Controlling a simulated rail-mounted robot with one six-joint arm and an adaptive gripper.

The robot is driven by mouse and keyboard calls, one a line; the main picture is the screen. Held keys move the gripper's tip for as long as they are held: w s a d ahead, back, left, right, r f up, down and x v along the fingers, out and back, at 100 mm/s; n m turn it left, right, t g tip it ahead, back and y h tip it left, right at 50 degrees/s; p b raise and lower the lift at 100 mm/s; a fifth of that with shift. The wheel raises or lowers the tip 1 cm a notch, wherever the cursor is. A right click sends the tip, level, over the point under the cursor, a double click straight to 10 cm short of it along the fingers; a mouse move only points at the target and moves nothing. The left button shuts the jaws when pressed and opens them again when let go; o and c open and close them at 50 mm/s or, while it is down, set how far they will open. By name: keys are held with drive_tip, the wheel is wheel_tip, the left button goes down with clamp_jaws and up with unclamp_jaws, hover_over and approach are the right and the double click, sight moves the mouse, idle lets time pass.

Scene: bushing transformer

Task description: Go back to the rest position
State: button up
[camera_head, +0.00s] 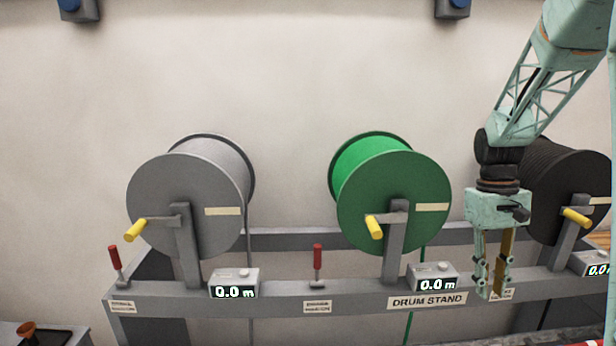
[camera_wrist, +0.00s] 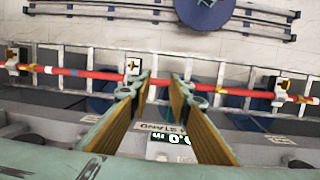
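My gripper (camera_head: 491,283) hangs from my pale green arm on the right side of the head view, fingers pointing down. It is in front of the drum stand (camera_head: 275,298), between the green drum (camera_head: 395,203) and the black drum (camera_head: 565,185). In the wrist view the two fingers (camera_wrist: 161,88) are apart with an open gap and nothing between them. A red bar (camera_wrist: 215,90) with coloured bands runs across behind the fingertips; I cannot tell its distance from them.
A grey drum (camera_head: 190,207) stands at the left. Yellow cranks (camera_head: 374,227), red levers (camera_head: 318,258) and meters reading 0.0 m (camera_head: 434,278) sit along the stand. A dark table (camera_head: 45,335) with an orange-brown item is at lower left.

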drive_tip(key=s+a+r+t+b, duration=0.2)
drive_tip(key=s+a+r+t, duration=0.1)
drive_tip(key=s+a+r, duration=1.1)
drive_tip(key=s+a+t+b, duration=0.1)
drive_tip(key=s+a, duration=0.3)
drive_tip(key=s, duration=0.5)
drive_tip(key=s+a+t+b, duration=0.1)
drive_tip(key=s+a, duration=0.4)
drive_tip(key=s, duration=0.5)
drive_tip(key=shift+a+f+t+y, duration=0.2)
drive_tip(key=shift+f+t+y, duration=0.25)
drive_tip(key=shift+t, duration=0.15)
idle(0.6)
